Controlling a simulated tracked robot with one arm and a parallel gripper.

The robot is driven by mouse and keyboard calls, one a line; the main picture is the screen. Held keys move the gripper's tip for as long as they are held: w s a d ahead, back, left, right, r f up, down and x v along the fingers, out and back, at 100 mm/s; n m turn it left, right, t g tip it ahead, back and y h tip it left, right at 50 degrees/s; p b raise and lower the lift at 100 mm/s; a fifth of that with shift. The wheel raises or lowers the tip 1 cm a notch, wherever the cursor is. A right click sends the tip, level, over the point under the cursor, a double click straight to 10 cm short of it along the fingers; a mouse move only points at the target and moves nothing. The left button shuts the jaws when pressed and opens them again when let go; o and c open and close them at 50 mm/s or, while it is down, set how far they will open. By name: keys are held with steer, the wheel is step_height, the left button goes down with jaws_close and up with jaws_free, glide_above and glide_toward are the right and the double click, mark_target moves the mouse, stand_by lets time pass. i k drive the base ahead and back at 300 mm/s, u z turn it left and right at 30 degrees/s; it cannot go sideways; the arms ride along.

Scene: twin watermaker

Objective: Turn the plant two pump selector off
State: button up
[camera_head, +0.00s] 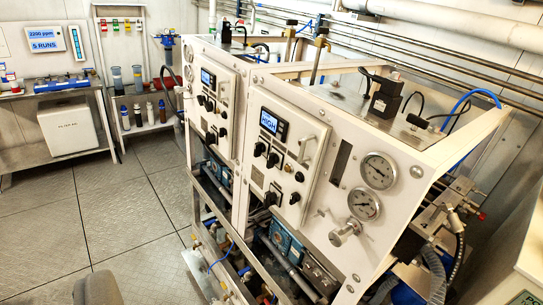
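Two white watermaker cabinets stand side by side. The nearer cabinet has a control panel (284,155) with a display reading HIGH (269,122). Below the display are two black selector knobs, a left one (259,149) and a right one (272,160). Lower down are two more black knobs (270,199) (294,198). The farther cabinet has a similar panel (211,100) with a lit display (208,78) and black knobs (222,132). Labels are too small to read, so I cannot tell which is plant two or the knob settings. My gripper is not in view.
Pumps and pipes fill the lower frame. The tiled floor (120,210) at left is open. A grey rounded shape (100,289) at bottom left is unclear.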

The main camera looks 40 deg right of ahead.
mark_target(273, 158)
steer(key=z, duration=2.05)
steer(key=k, duration=0.95)
steer(key=u, duration=1)
steer(key=i, duration=1)
